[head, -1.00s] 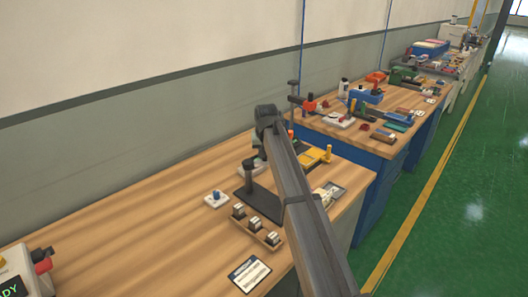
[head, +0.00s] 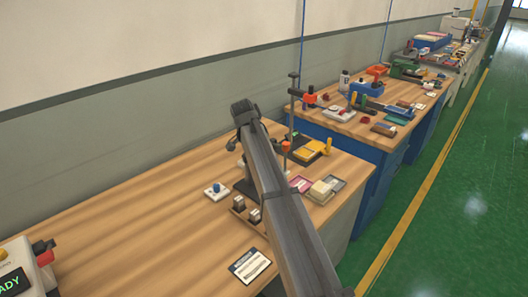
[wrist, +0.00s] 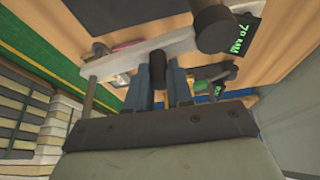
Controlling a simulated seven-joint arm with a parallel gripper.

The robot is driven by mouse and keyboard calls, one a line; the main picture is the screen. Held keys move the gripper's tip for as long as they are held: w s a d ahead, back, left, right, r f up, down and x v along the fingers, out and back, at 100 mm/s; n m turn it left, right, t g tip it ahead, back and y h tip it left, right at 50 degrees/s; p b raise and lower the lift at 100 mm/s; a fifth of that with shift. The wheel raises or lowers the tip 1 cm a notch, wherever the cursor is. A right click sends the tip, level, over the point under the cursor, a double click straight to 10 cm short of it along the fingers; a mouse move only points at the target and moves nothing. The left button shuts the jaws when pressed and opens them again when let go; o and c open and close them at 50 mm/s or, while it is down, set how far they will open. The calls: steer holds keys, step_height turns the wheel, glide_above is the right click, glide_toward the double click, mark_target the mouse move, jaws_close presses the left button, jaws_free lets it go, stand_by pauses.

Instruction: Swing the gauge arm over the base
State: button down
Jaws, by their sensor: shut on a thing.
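In the wrist view, my gripper (wrist: 158,82) has its two blue-grey fingers on either side of a dark upright peg and is shut on it. The peg stands at a long pale bar, which looks like the gauge arm (wrist: 125,60). A thick dark cylinder (wrist: 210,28) stands at the bar's right part. In the head view, my own arm hides the gripper and most of the gauge. A bit of the dark base plate (head: 243,186) shows left of my arm. I cannot tell how far the bar lies over the base.
A wooden rack with metal blocks (head: 238,203) and a white pad with a blue knob (head: 215,191) lie left of my arm. A printed card (head: 249,266) lies in front. A yellow tool (head: 308,148) and a cream block (head: 322,190) lie right.

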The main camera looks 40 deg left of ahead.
steer(key=shift+s+m+h, duration=0.4)
steer(key=shift+s+m, duration=0.05)
steer(key=shift+m, duration=0.45)
steer(key=c, duration=1)
jaws_free()
steer(key=v, duration=1.4)
steer(key=shift+w+d, duration=0.1)
